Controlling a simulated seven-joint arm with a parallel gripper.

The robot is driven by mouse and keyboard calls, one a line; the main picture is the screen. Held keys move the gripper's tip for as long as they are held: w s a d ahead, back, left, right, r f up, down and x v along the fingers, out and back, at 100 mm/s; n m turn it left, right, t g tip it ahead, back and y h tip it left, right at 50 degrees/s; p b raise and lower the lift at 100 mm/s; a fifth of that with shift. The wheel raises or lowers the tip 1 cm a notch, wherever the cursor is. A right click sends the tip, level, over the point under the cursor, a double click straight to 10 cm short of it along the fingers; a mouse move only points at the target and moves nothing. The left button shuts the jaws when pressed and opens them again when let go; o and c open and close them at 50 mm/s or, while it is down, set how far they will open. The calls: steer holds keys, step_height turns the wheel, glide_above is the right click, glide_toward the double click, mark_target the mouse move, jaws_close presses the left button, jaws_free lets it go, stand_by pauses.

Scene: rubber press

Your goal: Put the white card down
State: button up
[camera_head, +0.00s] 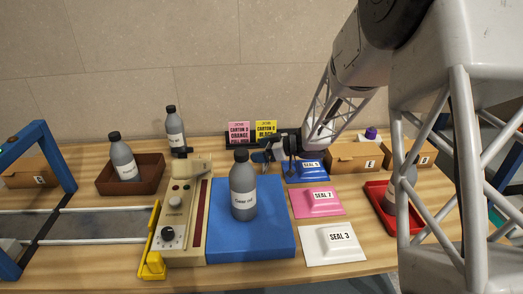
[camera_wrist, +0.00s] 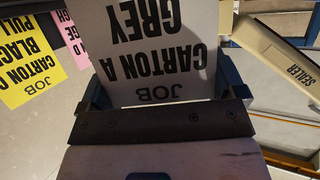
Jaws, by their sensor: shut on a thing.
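The white card (camera_wrist: 150,62), printed JOB CARTON A GREY, is upside down in the wrist view. My gripper (camera_wrist: 163,95) is shut on it, with a blue finger at each side of the card's lower part. In the head view my gripper (camera_head: 277,153) is above the back of the table, just left of the blue SEAL 1 pad and behind the blue block. The white card cannot be made out clearly there.
A pink card (camera_head: 239,133) and a yellow card (camera_head: 265,130) stand upright at the back. A bottle (camera_head: 243,190) stands on the blue block (camera_head: 272,238). The sealer (camera_head: 182,215) is left of it. Pads SEAL 1 (camera_head: 306,171), SEAL 2 (camera_head: 317,203) and SEAL 3 (camera_head: 332,246) lie right.

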steer(key=shift+f, duration=0.15)
steer(key=o, duration=0.6)
steer(key=shift+v, duration=6.1)
